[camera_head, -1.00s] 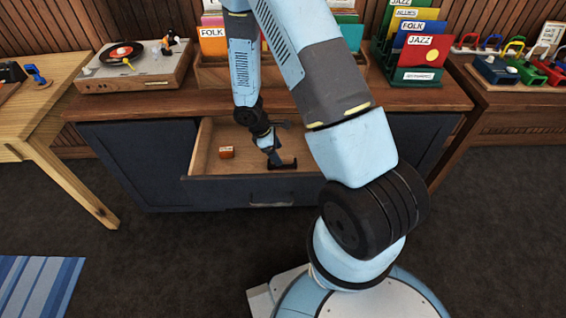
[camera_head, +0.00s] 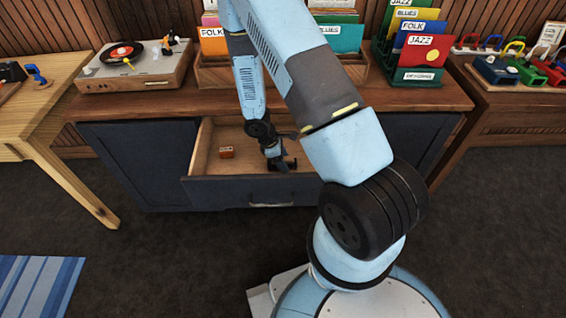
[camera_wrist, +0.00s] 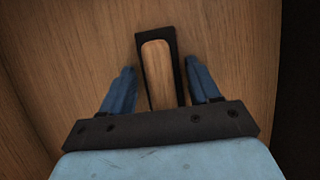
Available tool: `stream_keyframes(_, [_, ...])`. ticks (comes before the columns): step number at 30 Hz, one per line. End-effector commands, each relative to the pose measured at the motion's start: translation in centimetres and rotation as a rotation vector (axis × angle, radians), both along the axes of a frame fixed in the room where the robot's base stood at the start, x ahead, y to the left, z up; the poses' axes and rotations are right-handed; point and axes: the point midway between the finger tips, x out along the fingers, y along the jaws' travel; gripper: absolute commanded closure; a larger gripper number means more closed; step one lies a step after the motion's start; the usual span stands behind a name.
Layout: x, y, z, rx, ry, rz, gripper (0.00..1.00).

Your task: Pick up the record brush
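The record brush (camera_wrist: 158,75) has a wooden top on a black base. It lies on the wooden drawer bottom in the wrist view. My gripper (camera_wrist: 160,66) is open, with one blue finger on each side of the brush and a visible gap to both. In the head view my gripper (camera_head: 281,165) is down in the right part of the open drawer (camera_head: 240,188). There I cannot tell the brush apart from the dark gripper parts.
The drawer's front wall and sides surround my gripper. On the cabinet top (camera_head: 150,103) stand a turntable (camera_head: 135,70) at left and record bins (camera_head: 408,95) at the back.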

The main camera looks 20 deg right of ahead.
Motion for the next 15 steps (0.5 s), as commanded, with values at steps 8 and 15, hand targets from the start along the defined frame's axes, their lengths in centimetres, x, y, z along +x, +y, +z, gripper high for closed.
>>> stream_keyframes(8, [-0.04,0.01,-0.01,0.000,0.001,0.000,0.67])
stream_keyframes(15, [-0.02,0.00,0.00,0.000,0.001,0.000,0.87])
